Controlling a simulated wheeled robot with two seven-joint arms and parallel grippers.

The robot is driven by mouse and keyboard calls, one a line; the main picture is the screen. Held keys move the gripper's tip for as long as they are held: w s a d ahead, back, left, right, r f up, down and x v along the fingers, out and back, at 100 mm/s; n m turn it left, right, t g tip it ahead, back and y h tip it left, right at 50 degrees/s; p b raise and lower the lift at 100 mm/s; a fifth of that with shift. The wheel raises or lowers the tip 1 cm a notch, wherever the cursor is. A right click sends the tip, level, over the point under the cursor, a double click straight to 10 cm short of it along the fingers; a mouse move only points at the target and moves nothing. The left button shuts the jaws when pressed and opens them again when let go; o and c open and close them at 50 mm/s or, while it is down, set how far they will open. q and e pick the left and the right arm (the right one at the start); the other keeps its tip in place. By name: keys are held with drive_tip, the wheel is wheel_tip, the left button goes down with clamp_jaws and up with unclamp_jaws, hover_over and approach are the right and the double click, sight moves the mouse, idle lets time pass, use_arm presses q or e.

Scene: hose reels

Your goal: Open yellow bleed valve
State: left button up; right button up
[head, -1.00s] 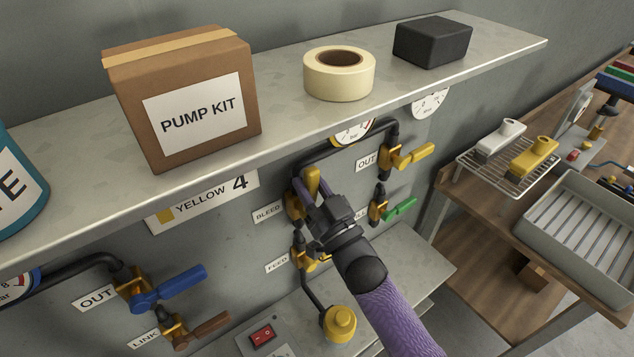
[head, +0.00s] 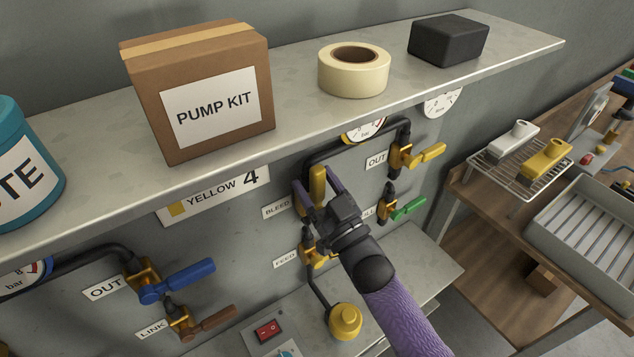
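The yellow bleed valve handle (head: 318,182) stands roughly upright on the panel, right of the BLEED label (head: 276,209). My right gripper (head: 319,185) comes up from the lower right with its two purple fingers on either side of this handle. The fingers are spread, and a gap shows between the right finger and the handle. The valve's body is partly hidden behind the gripper. The YELLOW 4 sign (head: 213,194) is above left. My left gripper is not in view.
A shelf (head: 300,117) overhangs the panel close above the gripper, carrying a PUMP KIT box (head: 205,95), tape roll (head: 354,70) and black block (head: 448,39). Nearby are the yellow OUT handle (head: 428,154), green handle (head: 408,208) and FEED valve (head: 312,254).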

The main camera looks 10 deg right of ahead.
drive_tip(key=v, duration=1)
drive_tip(key=shift+b, duration=0.4)
